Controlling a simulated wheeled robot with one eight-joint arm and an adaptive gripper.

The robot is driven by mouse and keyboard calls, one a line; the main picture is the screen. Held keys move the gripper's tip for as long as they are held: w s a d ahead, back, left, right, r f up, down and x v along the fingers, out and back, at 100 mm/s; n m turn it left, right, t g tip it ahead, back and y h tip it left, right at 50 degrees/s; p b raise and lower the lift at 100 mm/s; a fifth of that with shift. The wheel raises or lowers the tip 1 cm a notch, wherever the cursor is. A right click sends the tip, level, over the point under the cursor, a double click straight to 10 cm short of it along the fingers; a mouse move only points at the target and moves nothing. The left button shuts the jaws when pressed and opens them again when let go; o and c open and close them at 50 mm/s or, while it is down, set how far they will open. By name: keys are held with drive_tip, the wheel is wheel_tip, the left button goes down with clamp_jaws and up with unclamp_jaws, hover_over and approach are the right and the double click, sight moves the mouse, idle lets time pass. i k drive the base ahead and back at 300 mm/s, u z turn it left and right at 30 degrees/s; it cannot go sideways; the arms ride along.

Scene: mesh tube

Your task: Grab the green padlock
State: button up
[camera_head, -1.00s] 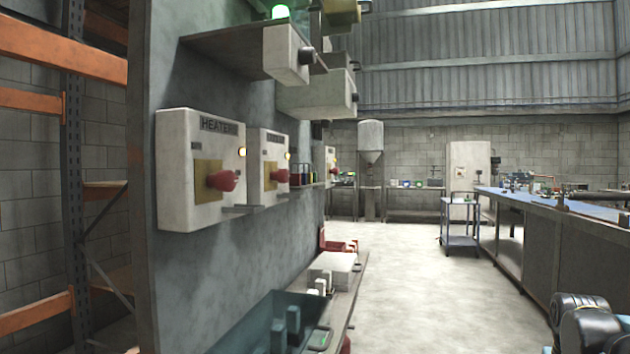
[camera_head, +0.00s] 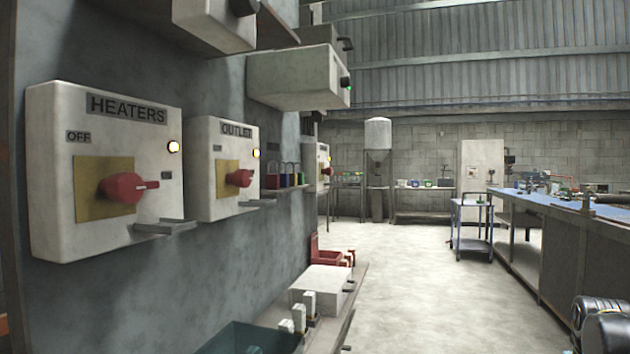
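A row of small coloured padlocks (camera_head: 285,180) stands on a narrow ledge on the grey wall panel, just right of the OUTLET box. A red one is at the left of the row and darker ones are beside it. They are small and overlap, so I cannot clearly single out the green padlock. My gripper's fingers are not in view. Only a dark, rounded part of my arm shows at the lower right corner, well away from the padlocks.
A HEATERS box (camera_head: 105,170) and an OUTLET box (camera_head: 225,168), each with a red switch, jut from the panel at left. A low bench (camera_head: 335,325) holds a white box (camera_head: 320,284). Open floor (camera_head: 415,275) lies between it and the long workbench (camera_head: 560,250). A trolley (camera_head: 472,225) stands farther back.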

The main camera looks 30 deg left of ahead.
sight(301, 175)
drive_tip(key=u, duration=0.05)
drive_tip(key=i, duration=3.7)
drive_tip(key=u, duration=2.85)
